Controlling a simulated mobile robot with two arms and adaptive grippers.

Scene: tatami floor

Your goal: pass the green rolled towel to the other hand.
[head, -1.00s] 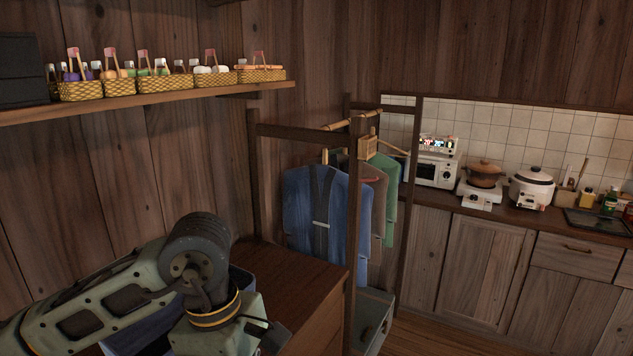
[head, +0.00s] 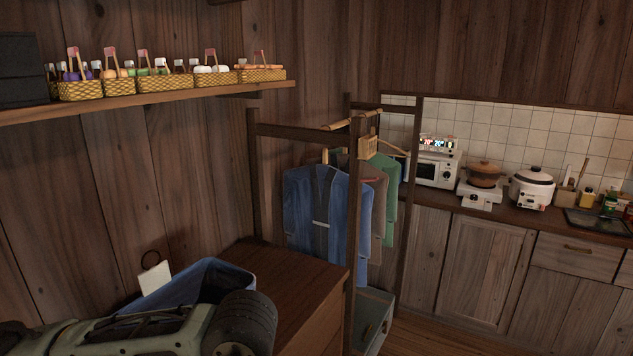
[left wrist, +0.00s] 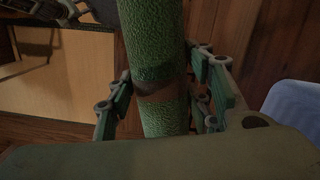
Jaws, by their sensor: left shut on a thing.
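The green rolled towel (left wrist: 153,40) stands out in the left wrist view, a long textured green roll with a brown band around it. My left gripper (left wrist: 165,97) has its fingers on both sides of the roll near the band and is shut on it. In the head view only my left arm shows at the bottom left; its gripper and the towel are out of that view. My right gripper is not clearly seen in either view.
A blue bin (head: 205,283) with a white tag stands on the wooden cabinet (head: 290,285). A clothes rack with jackets (head: 322,210) stands beyond it. A wall shelf (head: 150,99) holds several baskets. A kitchen counter (head: 470,214) is at the right.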

